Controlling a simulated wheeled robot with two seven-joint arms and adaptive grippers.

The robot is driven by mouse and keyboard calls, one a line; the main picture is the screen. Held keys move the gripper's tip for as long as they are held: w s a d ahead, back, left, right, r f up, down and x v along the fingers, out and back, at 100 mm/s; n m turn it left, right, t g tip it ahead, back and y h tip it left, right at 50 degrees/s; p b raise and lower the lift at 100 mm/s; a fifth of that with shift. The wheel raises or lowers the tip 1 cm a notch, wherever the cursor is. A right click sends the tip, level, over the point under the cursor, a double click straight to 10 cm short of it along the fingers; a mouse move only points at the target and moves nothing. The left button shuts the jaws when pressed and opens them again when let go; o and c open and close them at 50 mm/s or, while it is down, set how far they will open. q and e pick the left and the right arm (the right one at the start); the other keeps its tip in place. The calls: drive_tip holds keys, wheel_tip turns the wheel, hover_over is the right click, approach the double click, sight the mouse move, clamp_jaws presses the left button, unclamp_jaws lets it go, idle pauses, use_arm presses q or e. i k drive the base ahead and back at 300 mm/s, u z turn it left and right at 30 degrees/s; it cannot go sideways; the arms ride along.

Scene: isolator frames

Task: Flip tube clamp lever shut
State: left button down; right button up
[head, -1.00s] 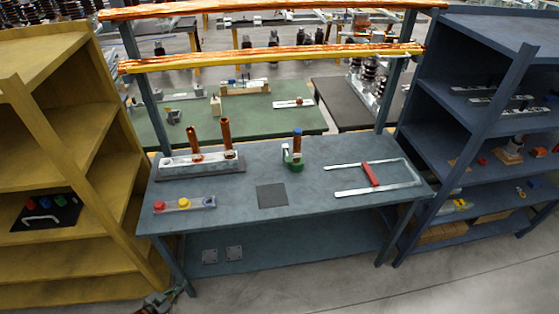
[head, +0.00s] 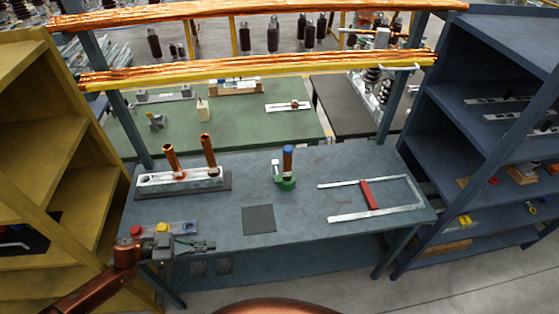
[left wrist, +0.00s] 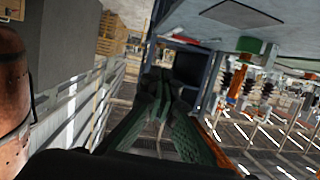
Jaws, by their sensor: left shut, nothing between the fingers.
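Whether the lever is fully open is too small to tell. My left gripper (head: 208,246) is low at the bench's front left edge, shut and empty, well left of the clamp. In the left wrist view its green fingers (left wrist: 158,105) are together; the clamp's green base (left wrist: 250,45) shows upside down. My right gripper is out of view.
A panel with red and yellow knobs (head: 162,228) lies just behind my left gripper. A grey block with two copper posts (head: 180,177) stands at back left. A dark square pad (head: 258,219) lies mid-bench. A pale U-frame with a red bar (head: 369,194) lies at right.

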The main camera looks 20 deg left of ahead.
sight(278, 179)
drive_tip(key=i, duration=1.2)
